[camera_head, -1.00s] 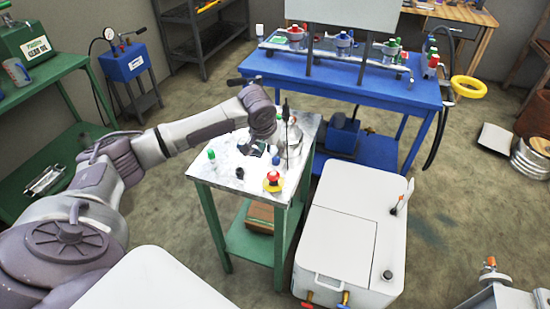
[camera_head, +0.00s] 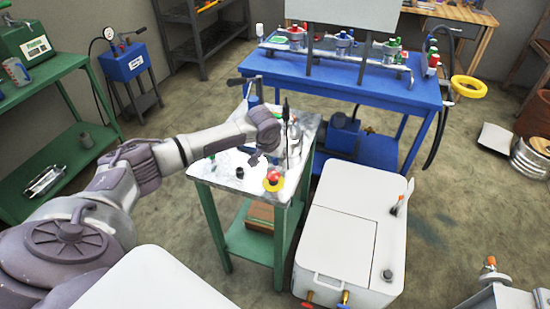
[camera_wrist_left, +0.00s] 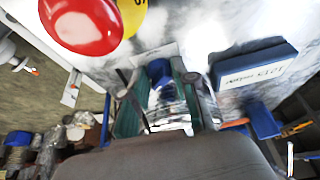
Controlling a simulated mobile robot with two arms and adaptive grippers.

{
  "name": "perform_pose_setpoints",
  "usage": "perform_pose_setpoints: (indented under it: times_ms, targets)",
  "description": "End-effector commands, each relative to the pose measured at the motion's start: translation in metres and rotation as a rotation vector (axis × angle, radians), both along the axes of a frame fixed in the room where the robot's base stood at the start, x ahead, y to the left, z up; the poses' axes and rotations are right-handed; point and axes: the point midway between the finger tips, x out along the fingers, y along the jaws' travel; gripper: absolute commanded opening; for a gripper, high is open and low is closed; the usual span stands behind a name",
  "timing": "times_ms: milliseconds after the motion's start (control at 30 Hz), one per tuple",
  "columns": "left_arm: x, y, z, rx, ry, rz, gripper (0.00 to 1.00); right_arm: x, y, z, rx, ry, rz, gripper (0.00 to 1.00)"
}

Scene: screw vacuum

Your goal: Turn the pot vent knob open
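My left gripper (camera_head: 262,158) is low over the white marble-look top of the small green table (camera_head: 222,178). A shiny metal pot-like piece (camera_head: 294,142) stands just right of it, partly hidden by a dark upright rod. In the left wrist view the fingers (camera_wrist_left: 163,98) are apart. A blue knob-like part (camera_wrist_left: 158,70) and a clear or silvery piece show between them; I cannot tell whether they touch. The vent knob cannot be picked out surely. My right gripper is out of view.
A red button on a yellow base (camera_head: 273,180) stands at the table's near right, close in the left wrist view (camera_wrist_left: 80,22). A blue box (camera_wrist_left: 255,72) lies across from it. A black knob (camera_head: 240,172) and green-capped item (camera_head: 211,158) are nearby. A white chest (camera_head: 338,225) stands right.

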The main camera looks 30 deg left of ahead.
Motion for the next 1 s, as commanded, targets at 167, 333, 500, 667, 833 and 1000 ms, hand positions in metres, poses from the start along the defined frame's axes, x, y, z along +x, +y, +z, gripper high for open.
perform_pose_setpoints:
  times_ms: [167, 333, 500, 667, 833, 1000]
  targets:
    - [0.000, 0.000, 0.000, 0.000, 0.000, 0.000, 0.00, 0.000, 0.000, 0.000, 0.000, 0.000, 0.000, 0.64]
    - [0.000, 0.000, 0.001, 0.000, 0.001, -0.009, 0.00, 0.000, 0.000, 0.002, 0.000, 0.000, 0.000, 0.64]
    - [-0.001, 0.001, 0.002, -0.002, 0.002, -0.060, 0.00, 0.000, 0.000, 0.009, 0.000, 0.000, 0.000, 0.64]
    - [-0.001, 0.002, 0.002, -0.002, 0.003, -0.156, 0.00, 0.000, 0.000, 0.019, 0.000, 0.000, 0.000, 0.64]
    - [-0.001, 0.003, 0.001, -0.003, 0.001, -0.288, 0.00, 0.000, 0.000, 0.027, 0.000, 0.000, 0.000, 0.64]
    - [0.000, 0.004, 0.000, -0.004, 0.000, -0.415, 0.00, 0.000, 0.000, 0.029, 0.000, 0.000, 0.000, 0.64]
